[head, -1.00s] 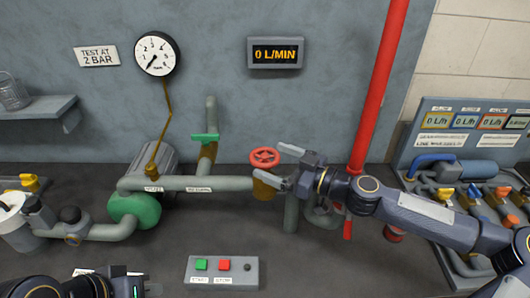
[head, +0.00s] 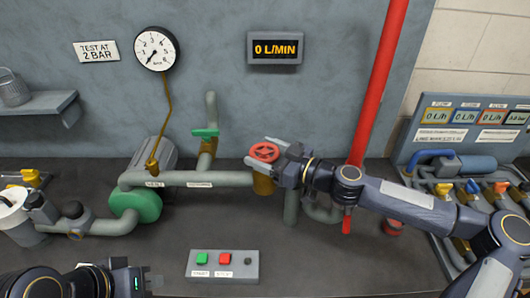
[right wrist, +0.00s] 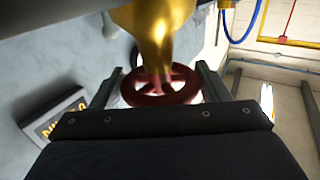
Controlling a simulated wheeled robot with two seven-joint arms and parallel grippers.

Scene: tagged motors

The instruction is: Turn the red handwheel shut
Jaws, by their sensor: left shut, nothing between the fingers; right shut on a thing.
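The red handwheel (head: 264,152) sits on top of a brass valve body (head: 263,185) at the right end of the grey pipe. My right gripper (head: 262,151) reaches in from the right and is shut on the handwheel's rim, one finger on the far side and one on the near side. In the right wrist view the handwheel (right wrist: 160,86) lies between the two fingers (right wrist: 160,85), with the brass body (right wrist: 155,35) beyond it. My left gripper (head: 148,282) is shut and empty at the lower left, far from the wheel.
A green-handled valve (head: 206,133) stands left of the handwheel. A red vertical pipe (head: 376,90) rises behind my right arm. A start/stop box (head: 222,266) lies in front. The flow display (head: 275,48) reads 0 L/MIN, beside a round gauge (head: 157,48).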

